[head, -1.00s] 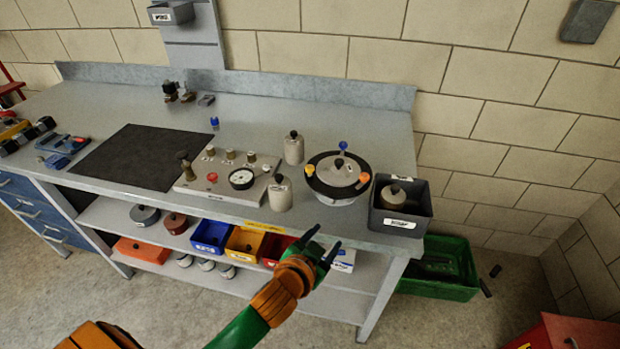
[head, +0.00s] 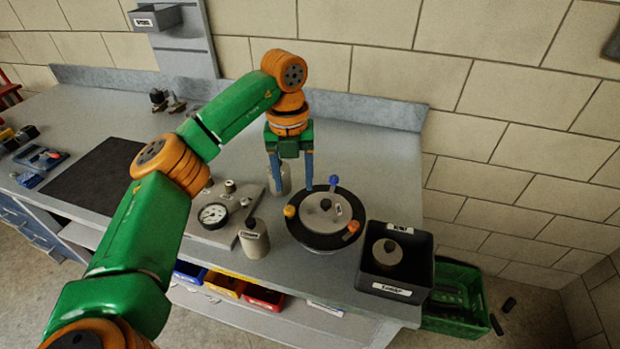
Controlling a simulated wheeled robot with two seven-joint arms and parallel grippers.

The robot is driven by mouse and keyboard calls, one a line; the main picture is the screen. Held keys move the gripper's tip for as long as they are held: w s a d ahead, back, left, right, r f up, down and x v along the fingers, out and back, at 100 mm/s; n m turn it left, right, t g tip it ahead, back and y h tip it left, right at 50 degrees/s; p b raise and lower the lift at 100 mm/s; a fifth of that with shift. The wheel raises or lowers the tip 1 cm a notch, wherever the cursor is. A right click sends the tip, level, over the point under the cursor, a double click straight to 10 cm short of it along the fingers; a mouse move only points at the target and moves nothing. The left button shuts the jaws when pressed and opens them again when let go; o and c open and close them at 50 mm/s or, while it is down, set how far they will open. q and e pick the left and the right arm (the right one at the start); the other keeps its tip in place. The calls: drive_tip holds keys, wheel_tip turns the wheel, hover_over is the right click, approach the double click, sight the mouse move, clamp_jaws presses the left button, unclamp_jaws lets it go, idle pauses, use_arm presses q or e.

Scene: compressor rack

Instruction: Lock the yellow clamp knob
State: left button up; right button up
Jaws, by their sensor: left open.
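The yellow clamp knob (head: 289,211) is on the left rim of a round dark-rimmed vessel with a grey lid (head: 318,215). A blue knob (head: 334,180) is at the rim's back and an orange knob (head: 353,227) at its right front. My left gripper (head: 293,188) is open, pointing down with its two fingers apart, just behind and above the yellow knob. It appears not to touch the knob. A pale container (head: 284,174) shows behind its fingers, partly hidden. My right gripper is out of view.
A pale bottle (head: 253,240) stands left of the vessel, by a panel with a gauge (head: 213,215). A dark bin (head: 397,228) holding a round weight-like piece is close on the right. A green crate (head: 458,300) is on the floor.

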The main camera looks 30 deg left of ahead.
sight(289, 209)
use_arm(q)
drive_tip(key=f, duration=0.2)
drive_tip(key=s+f+p, duration=0.1)
drive_tip(key=s+f, duration=0.1)
drive_tip(key=f, duration=0.1)
drive_tip(key=shift+a+f, duration=0.35)
drive_tip(key=shift+w+f, duration=0.25)
drive_tip(key=shift+w, duration=0.15)
drive_tip(key=shift+s+d+r, duration=0.1)
drive_tip(key=shift+s, duration=0.05)
clamp_jaws()
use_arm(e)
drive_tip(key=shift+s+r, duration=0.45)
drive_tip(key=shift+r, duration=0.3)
